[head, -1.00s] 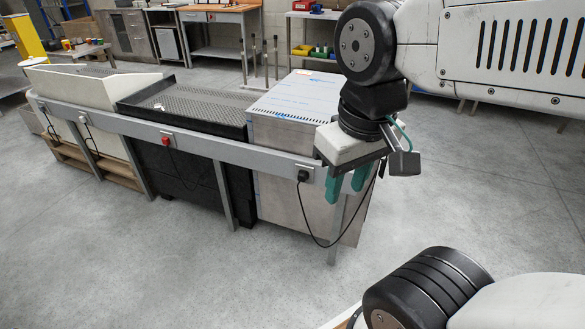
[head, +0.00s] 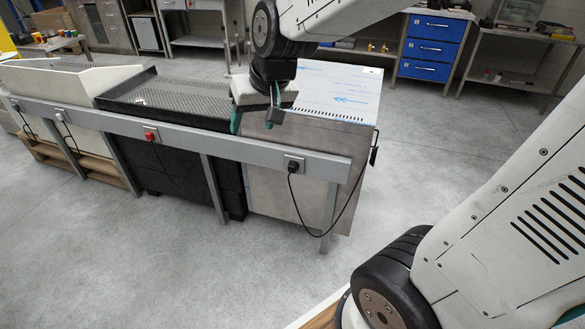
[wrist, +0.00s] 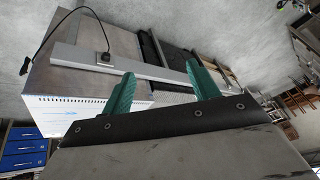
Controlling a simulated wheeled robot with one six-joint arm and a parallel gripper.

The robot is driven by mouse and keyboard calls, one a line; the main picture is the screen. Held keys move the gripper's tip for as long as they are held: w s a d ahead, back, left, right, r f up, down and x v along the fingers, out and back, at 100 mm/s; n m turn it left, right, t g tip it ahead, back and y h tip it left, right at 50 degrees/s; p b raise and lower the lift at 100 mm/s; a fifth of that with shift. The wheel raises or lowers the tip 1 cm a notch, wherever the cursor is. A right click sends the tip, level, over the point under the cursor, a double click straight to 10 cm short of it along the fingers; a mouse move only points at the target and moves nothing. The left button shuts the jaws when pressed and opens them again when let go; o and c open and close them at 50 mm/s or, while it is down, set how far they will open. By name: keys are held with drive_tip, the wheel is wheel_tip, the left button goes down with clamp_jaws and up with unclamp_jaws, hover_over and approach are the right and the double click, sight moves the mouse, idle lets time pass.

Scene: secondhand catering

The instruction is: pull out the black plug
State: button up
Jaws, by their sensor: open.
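The black plug (head: 292,167) sits in a socket plate near the right end of the grey rail (head: 225,147). Its black cord hangs in a loop and rises to the right side of the steel cabinet (head: 300,190). My gripper (head: 253,120) is open and empty, with teal fingers, above the rail and left of the black plug, apart from it. In the wrist view the black plug (wrist: 105,57) shows on the rail, up and left of my gripper's fingers (wrist: 160,73), with nothing between them.
A red plug (head: 149,136) and a pale plug (head: 60,116) sit further left on the same rail. A black tray-topped unit (head: 170,100) stands behind it. The floor in front is clear. Blue drawers (head: 432,48) stand at the back.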

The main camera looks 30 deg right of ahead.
drive_tip(key=w+d+f+m+t, duration=0.1)
drive_tip(key=w+f, duration=0.2)
drive_tip(key=w, duration=0.3)
drive_tip(key=w+f+m+t+h, duration=0.1)
drive_tip(key=w+f, duration=0.2)
drive_tip(key=w, duration=0.3)
drive_tip(key=w+d+f+m+t, duration=0.1)
drive_tip(key=w+f, duration=0.1)
drive_tip(key=w, duration=0.4)
drive_tip(key=w+d+f+m+t+h, duration=0.35)
drive_tip(key=w+d+f, duration=0.25)
drive_tip(key=w+f, duration=0.55)
drive_tip(key=m+h, duration=0.2)
drive_tip(key=h, duration=0.9)
approach(291, 170)
drive_tip(key=shift+w+d+g, duration=0.25)
drive_tip(key=shift+w+d, duration=0.05)
drive_tip(key=shift+d, duration=0.1)
drive_tip(key=shift+x, duration=4.5)
drive_tip(key=shift+r, duration=0.1)
